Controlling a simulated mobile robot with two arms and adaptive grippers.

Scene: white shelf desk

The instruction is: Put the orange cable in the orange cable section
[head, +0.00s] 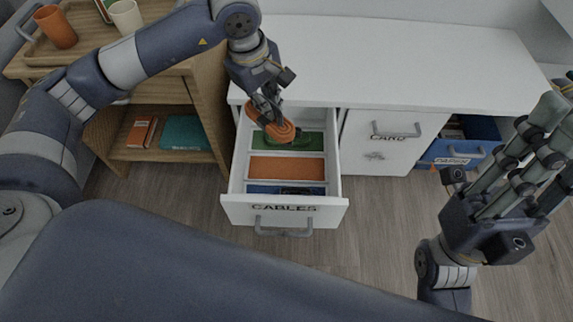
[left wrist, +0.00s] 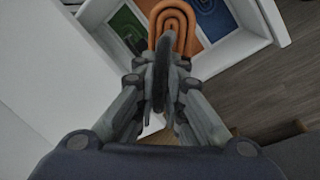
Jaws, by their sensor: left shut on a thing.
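My left gripper (head: 266,104) is shut on the orange cable (head: 280,131), a coiled bundle, and holds it over the open drawer (head: 233,180) labelled CABLES. In the left wrist view the orange cable (left wrist: 174,27) sticks out past the fingertips (left wrist: 163,65). The drawer has a green section (head: 305,143) at the back, an orange section (head: 287,168) in the middle and a blue section (head: 262,189) at the front. The cable covers part of the green section. The orange section looks empty; dark items lie in the blue one. My right gripper (head: 530,150) is at the right, its fingers spread.
A white desk top (head: 400,55) lies behind the drawer and is clear. A wooden shelf (head: 205,100) with cups stands close on the left.

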